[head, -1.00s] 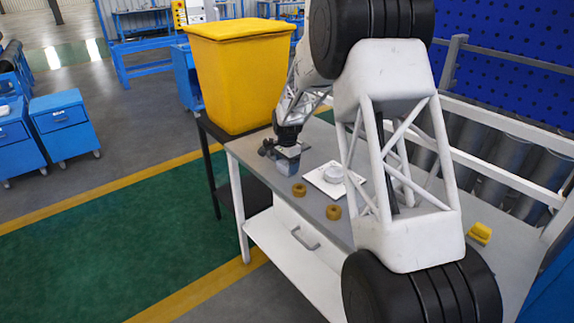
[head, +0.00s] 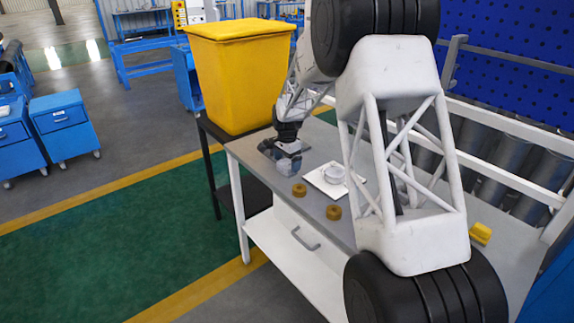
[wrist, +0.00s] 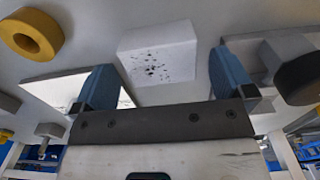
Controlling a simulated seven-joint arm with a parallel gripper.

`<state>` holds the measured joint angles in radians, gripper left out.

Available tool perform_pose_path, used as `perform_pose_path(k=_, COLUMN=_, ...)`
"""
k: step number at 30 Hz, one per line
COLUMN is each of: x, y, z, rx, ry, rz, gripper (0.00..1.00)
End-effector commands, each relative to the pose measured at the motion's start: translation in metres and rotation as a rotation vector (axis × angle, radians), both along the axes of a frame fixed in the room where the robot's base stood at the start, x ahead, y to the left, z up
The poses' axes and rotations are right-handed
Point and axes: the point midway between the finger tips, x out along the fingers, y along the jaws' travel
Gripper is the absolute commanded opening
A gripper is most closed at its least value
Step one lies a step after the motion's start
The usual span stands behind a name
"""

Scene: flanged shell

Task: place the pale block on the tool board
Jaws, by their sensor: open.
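The pale block (wrist: 158,52), with dark specks on one face, is on the grey table in the wrist view. My gripper (wrist: 168,78) is open, with its two blue fingers on either side of the block; I cannot tell whether either touches it. In the head view my gripper (head: 288,150) is low over the table's far end and the block there is hard to make out. A white square plate (head: 318,181) carries a pale round part (head: 334,174). A flat board with dark pieces (wrist: 240,48) lies right of the block in the wrist view. I cannot tell which is the tool board.
Two yellow-brown rings (head: 299,190) (head: 333,212) lie near the table's front edge. A yellow piece (head: 480,233) lies at the right. A yellow bin (head: 240,80) stands beyond the far end. A white rail (head: 500,180) runs along the back.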

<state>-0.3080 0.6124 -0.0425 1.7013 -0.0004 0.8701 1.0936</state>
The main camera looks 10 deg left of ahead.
Motion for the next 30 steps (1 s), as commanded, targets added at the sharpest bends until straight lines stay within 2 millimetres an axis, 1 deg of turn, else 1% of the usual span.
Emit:
perform_pose_path(k=12, x=0.000, y=0.000, z=0.065, rx=0.000, ry=-0.001, rz=0.000, gripper=1.00)
perform_pose_path(k=18, x=0.000, y=0.000, z=0.090, rx=0.000, ry=0.000, rz=0.000, gripper=1.00)
perform_pose_path(k=24, x=0.000, y=0.000, z=0.101, rx=0.000, ry=0.000, rz=0.000, gripper=1.00)
perform_pose_path(k=30, x=0.000, y=0.000, z=0.103, rx=-0.001, ry=0.001, rz=0.000, gripper=1.00)
